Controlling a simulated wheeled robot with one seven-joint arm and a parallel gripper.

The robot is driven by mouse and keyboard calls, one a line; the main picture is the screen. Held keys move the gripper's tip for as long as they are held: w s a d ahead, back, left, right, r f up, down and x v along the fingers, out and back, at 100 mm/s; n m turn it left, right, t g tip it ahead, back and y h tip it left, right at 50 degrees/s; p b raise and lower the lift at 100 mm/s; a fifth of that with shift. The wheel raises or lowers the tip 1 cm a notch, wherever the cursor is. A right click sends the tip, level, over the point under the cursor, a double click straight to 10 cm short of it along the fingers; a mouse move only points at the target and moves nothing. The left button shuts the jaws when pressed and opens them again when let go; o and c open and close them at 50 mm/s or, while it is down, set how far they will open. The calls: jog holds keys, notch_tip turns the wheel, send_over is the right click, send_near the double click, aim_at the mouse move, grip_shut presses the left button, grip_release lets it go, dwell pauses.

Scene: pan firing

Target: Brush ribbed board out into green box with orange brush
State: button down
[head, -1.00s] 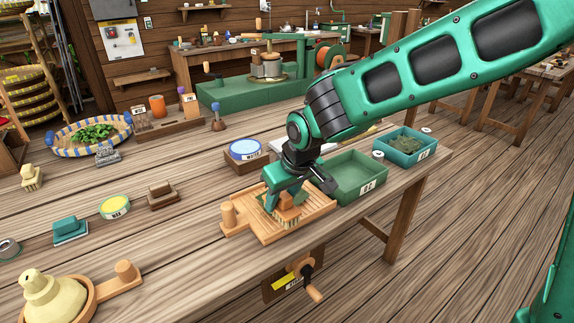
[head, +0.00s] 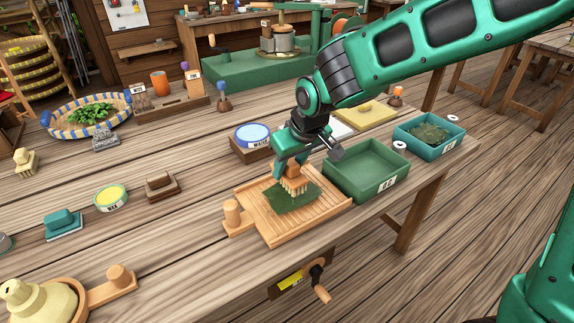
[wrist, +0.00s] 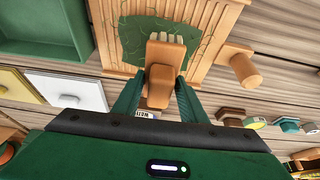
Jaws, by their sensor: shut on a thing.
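The ribbed board (head: 323,205) is a light wooden tray with grooves and a knob handle, near the table's front edge. A patch of dark green leaf (head: 292,197) lies on its ribs. My gripper (head: 295,168) is shut on the orange brush (head: 296,181), bristles down over the leaf patch; whether they touch it I cannot tell. In the wrist view the brush (wrist: 161,68) sits between the green fingers (wrist: 158,97), over the leaf patch (wrist: 135,40). The green box (head: 366,172) stands just right of the board and its visible inside is empty.
A teal box (head: 430,135) with dark leaf inside stands right of the green box. A hand crank (head: 316,280) hangs below the table's front edge.

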jog(key=shift+d+f, duration=0.15)
notch_tip(320, 180, down, 6)
jog(key=shift+w+r, duration=0.1)
jog(key=shift+r, duration=0.05)
jog(key=w+d, duration=0.1)
jog(key=d, duration=0.1)
jog(key=w+d, duration=0.1)
jog(key=d, duration=0.1)
jog(key=w+d, duration=0.1)
jog(key=d, duration=0.2)
jog(key=shift+w, duration=0.25)
notch_tip(320, 180, up, 4)
jog(key=shift+a+r, duration=0.1)
jog(key=shift+r, duration=0.9)
